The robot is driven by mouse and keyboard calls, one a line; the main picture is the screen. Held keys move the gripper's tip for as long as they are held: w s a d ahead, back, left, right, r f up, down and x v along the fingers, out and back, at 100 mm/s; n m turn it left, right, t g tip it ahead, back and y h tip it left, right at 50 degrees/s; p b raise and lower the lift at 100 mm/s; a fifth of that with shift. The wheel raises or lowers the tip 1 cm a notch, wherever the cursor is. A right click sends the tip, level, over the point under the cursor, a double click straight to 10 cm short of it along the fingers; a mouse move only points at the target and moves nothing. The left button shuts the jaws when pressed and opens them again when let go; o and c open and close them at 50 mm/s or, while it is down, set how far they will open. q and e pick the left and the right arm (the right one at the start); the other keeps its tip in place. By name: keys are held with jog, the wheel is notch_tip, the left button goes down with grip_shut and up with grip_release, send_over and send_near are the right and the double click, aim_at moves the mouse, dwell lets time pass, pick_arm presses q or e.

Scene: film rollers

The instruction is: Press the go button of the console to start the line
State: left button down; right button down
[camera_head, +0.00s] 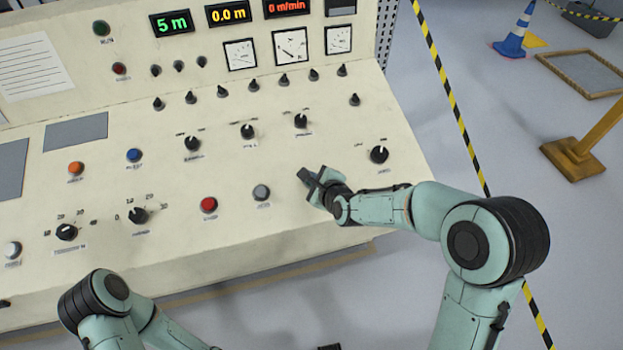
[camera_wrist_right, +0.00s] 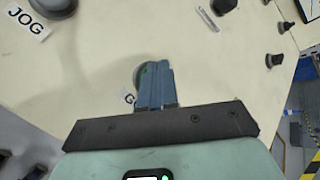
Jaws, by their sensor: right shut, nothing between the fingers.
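The cream console (camera_head: 110,190) fills the left and middle of the head view. My right gripper (camera_head: 308,178) is shut and empty over its lower right panel, right of the grey jog button (camera_head: 261,192). The jog button (camera_wrist_right: 55,6) is at the top left there. My left arm is at the bottom of the head view; its gripper is barely visible, if at all.
A red button (camera_head: 208,205) and several black knobs sit around the panel. Displays read 5 m (camera_head: 171,23), 0.0 m (camera_head: 228,13) and 0 m/min (camera_head: 286,7). Striped floor tape (camera_head: 450,95), a blue cone (camera_head: 514,32) and a yellow post (camera_head: 585,145) are to the right.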

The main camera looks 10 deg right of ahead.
pick_arm(q)
jog(key=shift+s+f, duration=0.1)
jog(key=shift+f, duration=0.1)
pick_arm(e)
jog(key=shift+f, duration=0.15)
dwell(0.3)
pick_arm(q)
jog(key=shift+r, duration=0.3)
pick_arm(e)
jog(key=shift+s+r, duration=0.15)
jog(key=shift+r, duration=0.7)
pick_arm(q)
jog(key=shift+r, duration=0.1)
pick_arm(e)
jog(key=shift+r, duration=0.1)
